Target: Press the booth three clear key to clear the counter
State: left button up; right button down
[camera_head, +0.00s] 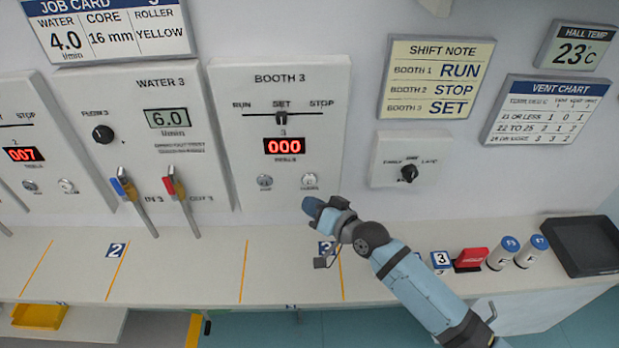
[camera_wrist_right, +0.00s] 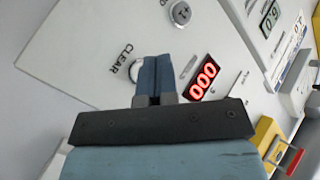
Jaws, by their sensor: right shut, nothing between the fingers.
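The BOOTH 3 panel (camera_head: 232,130) is on the wall, with its selector (camera_head: 281,118) at SET. Its red counter (camera_head: 284,146) reads 000, and the counter also shows in the right wrist view (camera_wrist_right: 203,81). The round clear key (camera_head: 309,181) is at the panel's lower right. In the right wrist view the clear key (camera_wrist_right: 135,70) shows beside the word CLEAR, partly hidden by my fingers. My right gripper (camera_head: 309,205) is shut and empty, just below the key in the head view; its fingertips also show in the wrist view (camera_wrist_right: 156,62). I cannot tell whether they touch the key. My left gripper is out of view.
A second round key (camera_head: 265,182) sits left of the clear key. The WATER 3 panel (camera_head: 140,90) with valve levers stands left. A small dial box (camera_head: 404,158) is to the right. Below, the bench (camera_head: 190,262) holds a red block (camera_head: 470,259) and white cylinders (camera_head: 531,251).

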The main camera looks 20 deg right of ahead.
jog(key=shift+s+a+p, duration=0.25)
jog(key=shift+s+p, duration=0.05)
jog(key=shift+s, duration=0.7)
jog(key=s+d+f+n+g+h, duration=0.1)
jog(key=s+d+f+n+h, duration=0.1)
jog(key=s+f, duration=0.5)
jog(key=s+d+f+n+g+h, duration=0.1)
jog(key=s+f+n+g+h, duration=0.1)
jog(key=s+f, duration=0.6)
jog(key=s+h, duration=0.1)
jog(key=s, duration=0.6)
jog(key=shift+s+d+f+n, duration=0.15)
jog(key=shift+s+d+n, duration=0.15)
jog(key=shift+s+d, duration=0.1)
jog(key=shift+d, duration=0.1)
